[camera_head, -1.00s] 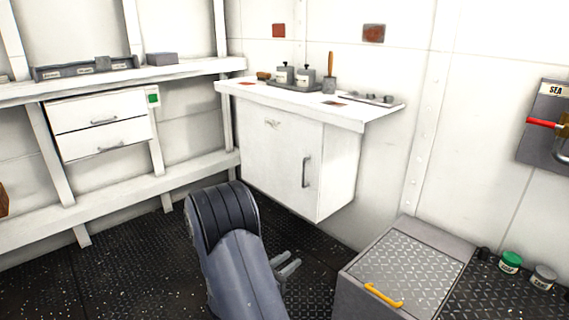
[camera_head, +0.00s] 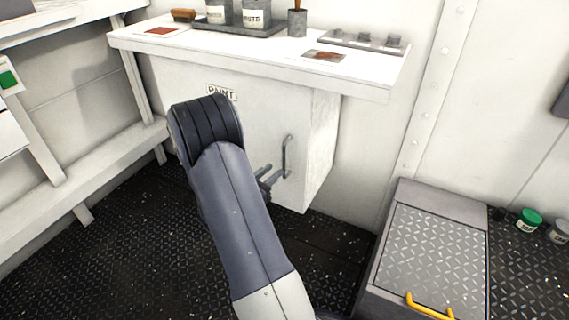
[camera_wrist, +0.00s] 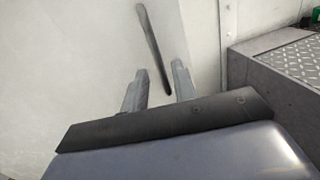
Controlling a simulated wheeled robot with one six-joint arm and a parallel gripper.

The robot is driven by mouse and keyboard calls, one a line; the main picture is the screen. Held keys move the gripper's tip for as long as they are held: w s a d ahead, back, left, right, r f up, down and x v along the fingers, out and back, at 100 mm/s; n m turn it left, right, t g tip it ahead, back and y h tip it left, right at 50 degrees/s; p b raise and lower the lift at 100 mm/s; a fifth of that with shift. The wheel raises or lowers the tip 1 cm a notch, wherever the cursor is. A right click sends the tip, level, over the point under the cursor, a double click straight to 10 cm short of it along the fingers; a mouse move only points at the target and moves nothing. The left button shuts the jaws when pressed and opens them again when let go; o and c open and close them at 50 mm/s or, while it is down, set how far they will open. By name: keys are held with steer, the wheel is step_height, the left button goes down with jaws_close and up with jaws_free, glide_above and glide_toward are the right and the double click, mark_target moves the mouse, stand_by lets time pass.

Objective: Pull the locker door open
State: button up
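The white locker (camera_head: 321,150) hangs under the worktop, with a "PAINT" label partly hidden behind my arm. Its door (camera_head: 262,125) looks shut. The grey vertical bar handle (camera_head: 287,156) is near the door's right edge. My gripper (camera_head: 274,176) is at the lower part of the handle, its fingers pointing at the door. In the wrist view the fingers are apart, and the handle (camera_wrist: 152,48) runs down to between their tips (camera_wrist: 157,80). I cannot tell whether either finger touches it.
A grey chest (camera_head: 387,245) with a tread-plate lid and yellow handle stands at right. Green (camera_head: 528,221) and grey cans sit beyond it. Dark floor is open at left.

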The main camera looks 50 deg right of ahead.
mark_target(283, 162)
steer(key=d, duration=0.4)
steer(key=w+d+b, duration=0.1)
steer(key=d, duration=0.2)
jaws_close()
stand_by(0.4)
